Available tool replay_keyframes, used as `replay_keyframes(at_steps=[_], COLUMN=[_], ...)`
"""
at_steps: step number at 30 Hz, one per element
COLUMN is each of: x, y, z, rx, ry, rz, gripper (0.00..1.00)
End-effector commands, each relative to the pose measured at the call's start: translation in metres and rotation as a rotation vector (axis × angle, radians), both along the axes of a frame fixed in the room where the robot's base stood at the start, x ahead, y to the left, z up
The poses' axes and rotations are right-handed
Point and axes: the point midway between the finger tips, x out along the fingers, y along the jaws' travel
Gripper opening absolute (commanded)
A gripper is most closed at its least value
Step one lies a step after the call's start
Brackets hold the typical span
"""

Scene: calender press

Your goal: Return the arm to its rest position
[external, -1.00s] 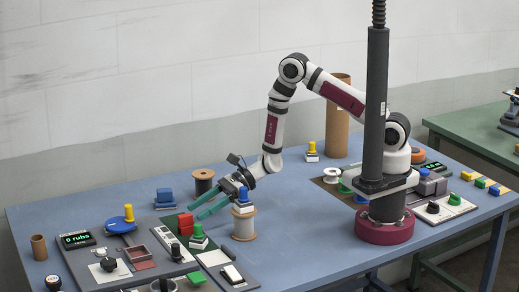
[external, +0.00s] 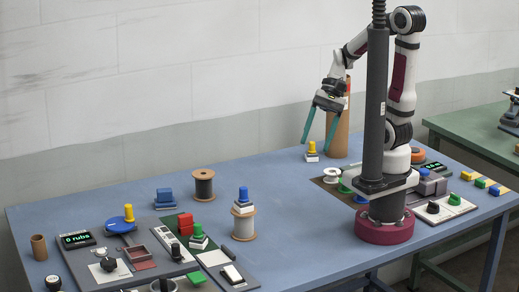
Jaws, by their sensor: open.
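My gripper (external: 320,124) has two teal fingers that point down and stand apart, with nothing between them. It hangs in the air above the back part of the blue table (external: 290,210), in front of the tall brown cardboard tube (external: 340,140). A yellow-knobbed stamp (external: 311,151) stands on the table just below the fingertips, and I cannot tell the exact height gap. My arm is folded up over its dark red base, with the elbow high at the top of the picture and partly behind the dark column.
A blue-knobbed stamp (external: 243,198) stands on a pale spool (external: 243,224). A dark spool (external: 203,185) and blue blocks (external: 165,197) stand further left. A panel with a display (external: 76,240) and several small parts fills the front left.

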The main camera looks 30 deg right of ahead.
Motion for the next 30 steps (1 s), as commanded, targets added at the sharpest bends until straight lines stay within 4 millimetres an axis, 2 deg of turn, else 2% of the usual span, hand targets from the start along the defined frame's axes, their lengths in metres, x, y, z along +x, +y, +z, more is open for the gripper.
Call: replay_keyframes(at_steps=[1, 3, 6, 7, 30], x=[-0.006, -0.014, -0.019, -0.020, -0.020], y=[-0.030, -0.068, -0.097, -0.101, -0.104], z=[0.001, 0.000, -0.001, 0.000, 0.000], rx=[-0.100, -0.238, -0.352, -0.368, -0.379], ry=[-0.085, -0.167, -0.225, -0.232, -0.236], rz=[0.015, 0.033, 0.039, 0.040, 0.045], gripper=[0.62, 0.62, 0.62, 0.62, 0.62])
